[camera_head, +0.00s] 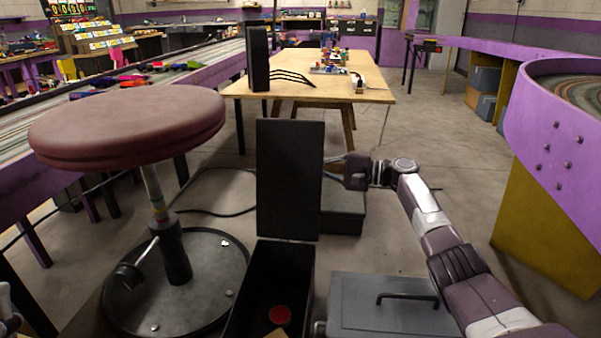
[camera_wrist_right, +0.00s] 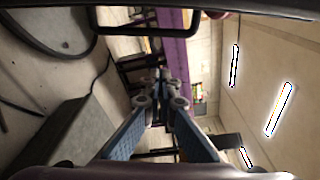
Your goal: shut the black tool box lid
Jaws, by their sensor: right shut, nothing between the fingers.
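The black tool box (camera_head: 262,285) stands open at the bottom middle of the head view. Its lid (camera_head: 290,180) stands upright at the far end of the box. A round red thing and a tan piece show inside the box. My right gripper (camera_head: 334,168) is just right of the lid, near its upper half, with its fingers pointing left. In the wrist view my right gripper (camera_wrist_right: 163,95) has its blue-padded fingers together and nothing between them. I cannot tell whether they touch the lid. Only a small part of my left arm shows at the lower left edge.
A round stool (camera_head: 130,120) stands on the left, close to the box. A grey case (camera_head: 385,305) with a handle lies right of the box. A dark low case (camera_head: 343,207) sits behind the lid. A wooden table (camera_head: 350,85) is further back. Open floor lies to the right.

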